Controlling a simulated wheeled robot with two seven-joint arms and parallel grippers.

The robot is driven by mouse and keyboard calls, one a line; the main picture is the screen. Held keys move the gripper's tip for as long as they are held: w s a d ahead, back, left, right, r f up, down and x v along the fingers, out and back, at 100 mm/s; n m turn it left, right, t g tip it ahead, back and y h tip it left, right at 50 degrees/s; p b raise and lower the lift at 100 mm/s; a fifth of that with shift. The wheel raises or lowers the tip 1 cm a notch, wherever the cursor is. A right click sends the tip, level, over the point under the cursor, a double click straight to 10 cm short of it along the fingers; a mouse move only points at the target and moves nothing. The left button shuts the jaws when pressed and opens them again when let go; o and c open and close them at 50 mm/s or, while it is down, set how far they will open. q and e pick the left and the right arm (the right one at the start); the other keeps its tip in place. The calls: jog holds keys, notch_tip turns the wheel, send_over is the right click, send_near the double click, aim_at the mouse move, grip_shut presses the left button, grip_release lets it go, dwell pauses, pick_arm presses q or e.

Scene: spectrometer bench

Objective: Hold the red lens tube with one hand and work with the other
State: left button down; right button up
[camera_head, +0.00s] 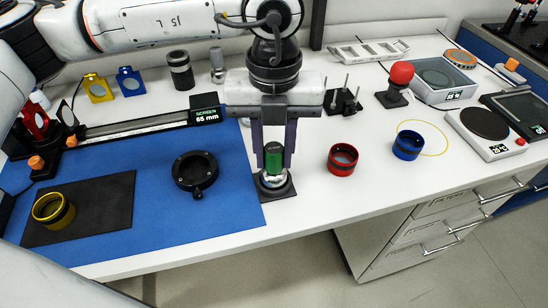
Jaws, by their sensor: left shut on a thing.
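The red lens tube (342,170) is a short open ring standing upright on the bare white bench, right of my left gripper. It is apart from the gripper and nothing holds it. My left gripper (273,165) points down and is shut on a green cylinder (274,155) with a silvery lower part. This cylinder is over a dark square base (285,190) near the bench's front edge; I cannot tell whether it rests on it. My right gripper is not in view.
A blue ring (408,146) stands right of the red tube. A black ring mount (195,172) lies on the blue mat (150,225). A yellow ring (65,216) is on a black pad. A red-knobbed device (400,75) and scale (485,125) stand right.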

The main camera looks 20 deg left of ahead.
pick_arm(q)
notch_tip(320, 180, up, 10)
jog(key=shift+f+b, duration=0.15)
jog(key=shift+b, duration=0.3)
